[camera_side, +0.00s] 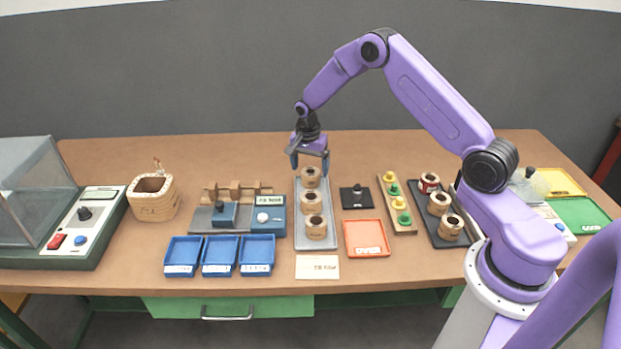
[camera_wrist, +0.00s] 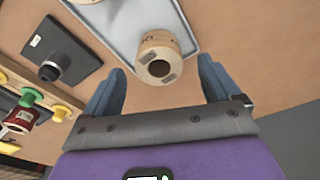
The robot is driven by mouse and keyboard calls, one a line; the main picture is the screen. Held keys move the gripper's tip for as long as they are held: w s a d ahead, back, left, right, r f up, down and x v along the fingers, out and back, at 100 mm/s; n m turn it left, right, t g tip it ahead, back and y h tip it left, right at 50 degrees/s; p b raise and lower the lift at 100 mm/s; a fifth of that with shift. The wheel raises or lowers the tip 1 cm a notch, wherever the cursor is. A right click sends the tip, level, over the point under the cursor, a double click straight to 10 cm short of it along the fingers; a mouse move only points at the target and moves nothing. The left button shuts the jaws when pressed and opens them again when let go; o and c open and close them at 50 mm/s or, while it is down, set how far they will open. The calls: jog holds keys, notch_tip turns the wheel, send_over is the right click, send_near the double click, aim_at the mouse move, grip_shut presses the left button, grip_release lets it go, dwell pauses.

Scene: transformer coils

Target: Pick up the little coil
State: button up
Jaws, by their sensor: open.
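Three small tan wound coils stand in a row on a grey tray (camera_side: 316,245): a far coil (camera_side: 310,178), a middle coil (camera_side: 312,203) and a near coil (camera_side: 316,229). A much larger squarish coil (camera_side: 153,202) stands at the left. My gripper (camera_side: 311,164) is open and empty, pointing down at the far coil. In the wrist view one coil (camera_wrist: 160,60) shows its dark hole, beyond and between the spread blue fingers of my gripper (camera_wrist: 160,82). The fingers appear apart from it. How far above it they are, I cannot tell.
A black plate (camera_side: 346,203) with a knob, an orange tray (camera_side: 367,241) and a peg board (camera_side: 408,222) lie right of the grey tray. A dark tray (camera_side: 455,239) holds more coils. A winding fixture (camera_side: 222,219) and blue bins (camera_side: 220,258) are left.

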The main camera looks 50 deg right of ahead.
aim_at(310, 172)
jog(key=shift+d+f, duration=0.15)
jog(key=shift+f, duration=1.55)
jog(key=c, duration=1.2)
jog(key=shift+r, duration=0.15)
